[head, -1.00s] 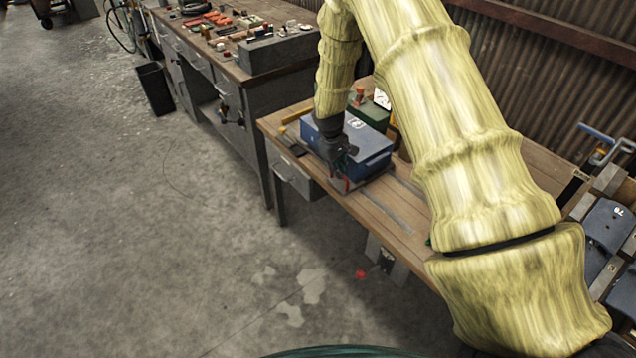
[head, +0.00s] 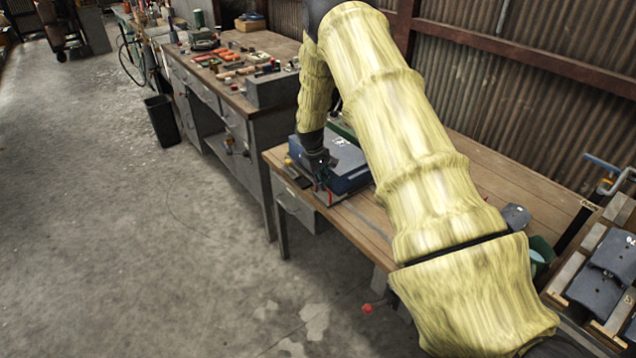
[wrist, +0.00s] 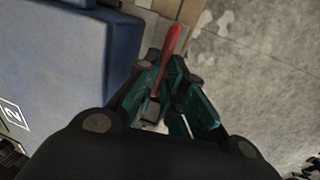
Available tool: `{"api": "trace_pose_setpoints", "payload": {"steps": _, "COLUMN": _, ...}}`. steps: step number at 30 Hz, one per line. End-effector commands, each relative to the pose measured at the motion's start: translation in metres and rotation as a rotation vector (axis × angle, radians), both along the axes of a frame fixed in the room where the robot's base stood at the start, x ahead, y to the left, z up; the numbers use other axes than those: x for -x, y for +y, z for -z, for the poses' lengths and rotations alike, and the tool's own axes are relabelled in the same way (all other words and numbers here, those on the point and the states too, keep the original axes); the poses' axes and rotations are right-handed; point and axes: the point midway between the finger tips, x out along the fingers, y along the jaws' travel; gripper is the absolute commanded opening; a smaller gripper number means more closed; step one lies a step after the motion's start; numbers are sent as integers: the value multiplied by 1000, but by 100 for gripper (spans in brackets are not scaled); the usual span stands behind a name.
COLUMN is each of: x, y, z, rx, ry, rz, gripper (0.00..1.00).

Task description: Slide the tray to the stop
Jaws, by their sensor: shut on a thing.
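A blue box (head: 348,180) with a white label rests on a thin grey tray (head: 341,199) on the wooden bench. My gripper (head: 323,178) is low at the tray's near side. In the wrist view my gripper (wrist: 165,64) has its green fingers shut around a slim red handle (wrist: 172,45), beside the blue box (wrist: 60,60). The handle's join to the tray is hidden by the fingers. My arm covers part of the bench right of the box. I cannot make out the stop.
The bench (head: 500,190) has bare wood at right. A grey workbench with tools (head: 235,75) stands beyond its far end, with a black bin (head: 162,120) on the floor.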

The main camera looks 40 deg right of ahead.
Motion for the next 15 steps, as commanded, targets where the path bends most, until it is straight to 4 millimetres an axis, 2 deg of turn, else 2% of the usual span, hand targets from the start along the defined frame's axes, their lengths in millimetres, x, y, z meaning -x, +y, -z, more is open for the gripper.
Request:
{"api": "trace_pose_setpoints", "payload": {"steps": 4, "x": -4, "y": 0, "z": -2, "rx": 2, "ry": -8, "rz": -3, "gripper": 0}}
{"api": "trace_pose_setpoints", "payload": {"steps": 5, "x": -4, "y": 0, "z": -2, "rx": 3, "ry": -8, "rz": -3, "gripper": 14}}
{"api": "trace_pose_setpoints", "payload": {"steps": 8, "x": -4, "y": 0, "z": -2, "rx": 2, "ry": -8, "rz": -3, "gripper": 32}}
{"api": "trace_pose_setpoints", "payload": {"steps": 15, "x": -3, "y": 0, "z": -2, "rx": 2, "ry": -6, "rz": -2, "gripper": 32}}
